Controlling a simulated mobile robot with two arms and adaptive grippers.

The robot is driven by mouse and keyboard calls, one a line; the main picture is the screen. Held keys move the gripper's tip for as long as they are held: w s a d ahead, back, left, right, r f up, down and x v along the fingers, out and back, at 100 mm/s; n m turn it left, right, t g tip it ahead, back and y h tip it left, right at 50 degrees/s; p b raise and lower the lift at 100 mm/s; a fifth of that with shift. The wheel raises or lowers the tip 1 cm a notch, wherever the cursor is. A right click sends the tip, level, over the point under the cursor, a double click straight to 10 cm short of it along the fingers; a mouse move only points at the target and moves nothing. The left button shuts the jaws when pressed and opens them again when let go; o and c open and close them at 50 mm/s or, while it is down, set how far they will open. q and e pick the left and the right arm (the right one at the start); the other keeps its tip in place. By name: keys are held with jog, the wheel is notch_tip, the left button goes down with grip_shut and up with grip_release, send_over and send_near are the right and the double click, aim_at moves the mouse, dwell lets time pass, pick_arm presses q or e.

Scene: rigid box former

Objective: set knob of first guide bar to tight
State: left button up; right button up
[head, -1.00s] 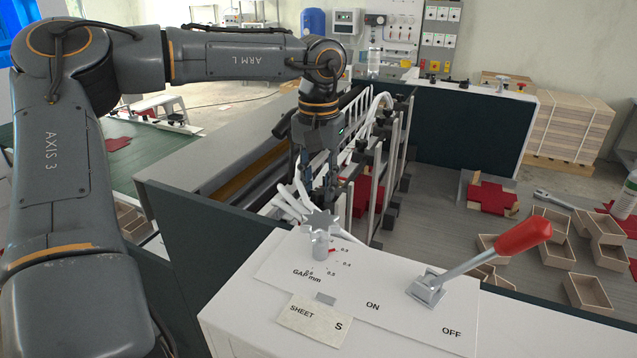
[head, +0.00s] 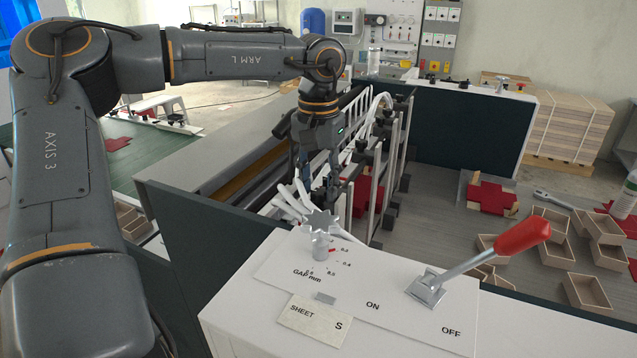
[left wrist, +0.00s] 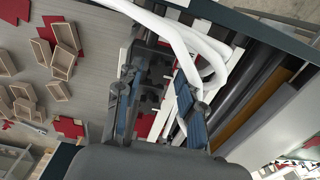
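My left gripper (head: 318,185) reaches down behind the white control box, beside the guide bars. In the left wrist view its two blue-padded fingers (left wrist: 158,112) stand apart with a gap between them. The guide bars (head: 378,185) are upright metal frames with black knobs (head: 363,146) on top, standing in a row. Dark knob-like parts (left wrist: 150,82) show beyond and between the fingers in the left wrist view. I cannot tell which of them belongs to the first guide bar, or whether a finger touches it. The knob's setting cannot be read. My right gripper is not in view.
White curved hoses (left wrist: 180,40) pass close to the fingers. The control box (head: 240,315) carries a gap dial (head: 320,222) and a red-handled lever (head: 522,236). Dark green side panels (head: 250,245) edge the machine. Small open boxes (head: 585,290) lie on the grey belt at right.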

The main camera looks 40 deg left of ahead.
aim_at(319, 192)
pick_arm(q)
notch_tip(319, 192, up, 12)
dwell(0.6)
dwell(0.5)
